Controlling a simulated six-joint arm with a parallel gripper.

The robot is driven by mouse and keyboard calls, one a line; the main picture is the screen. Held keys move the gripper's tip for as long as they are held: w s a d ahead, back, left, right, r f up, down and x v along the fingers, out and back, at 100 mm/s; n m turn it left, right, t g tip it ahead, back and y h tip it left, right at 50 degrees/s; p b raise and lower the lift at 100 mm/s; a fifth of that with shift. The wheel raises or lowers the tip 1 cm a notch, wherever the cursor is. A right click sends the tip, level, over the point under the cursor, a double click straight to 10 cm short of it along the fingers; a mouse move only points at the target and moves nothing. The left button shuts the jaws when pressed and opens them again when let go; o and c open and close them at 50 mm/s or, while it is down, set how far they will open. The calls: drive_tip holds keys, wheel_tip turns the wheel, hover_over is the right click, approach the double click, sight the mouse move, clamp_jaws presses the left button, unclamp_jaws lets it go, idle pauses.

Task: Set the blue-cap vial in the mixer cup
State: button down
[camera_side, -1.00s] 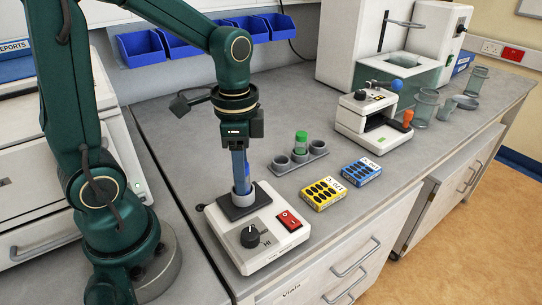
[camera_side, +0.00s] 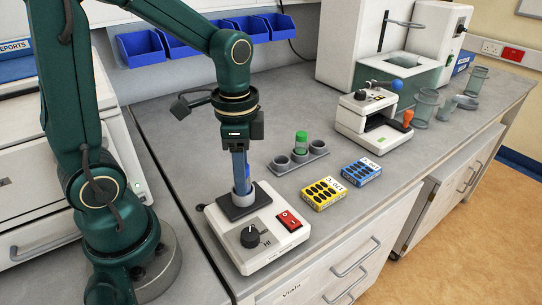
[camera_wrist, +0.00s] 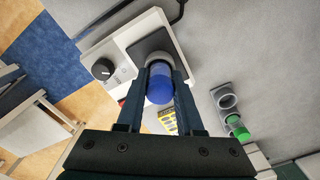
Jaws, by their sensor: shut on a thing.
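The blue-cap vial (camera_wrist: 160,84) is between my gripper's two fingers in the wrist view, with its blue cap toward the camera. My gripper (camera_side: 240,172) is shut on it, pointing down over the mixer. The mixer (camera_side: 262,232) is a white box with a black knob and a red switch. Its cup (camera_side: 243,197) stands on a dark square plate (camera_side: 232,210). The vial's lower end is at or in the cup, and the fingers hide most of it in the side view. I cannot tell whether it rests on the cup's bottom.
A grey rack (camera_side: 283,163) behind and right of the mixer holds a green-cap vial (camera_side: 301,142). A yellow box (camera_side: 323,193) and a blue box (camera_side: 361,171) lie at the bench's front edge. A white device (camera_side: 372,122) and glass beakers (camera_side: 425,106) stand further right.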

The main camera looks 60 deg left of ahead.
idle(0.3)
drive_tip(key=shift+c, duration=0.3)
unclamp_jaws()
drive_tip(key=shift+r, duration=4.3)
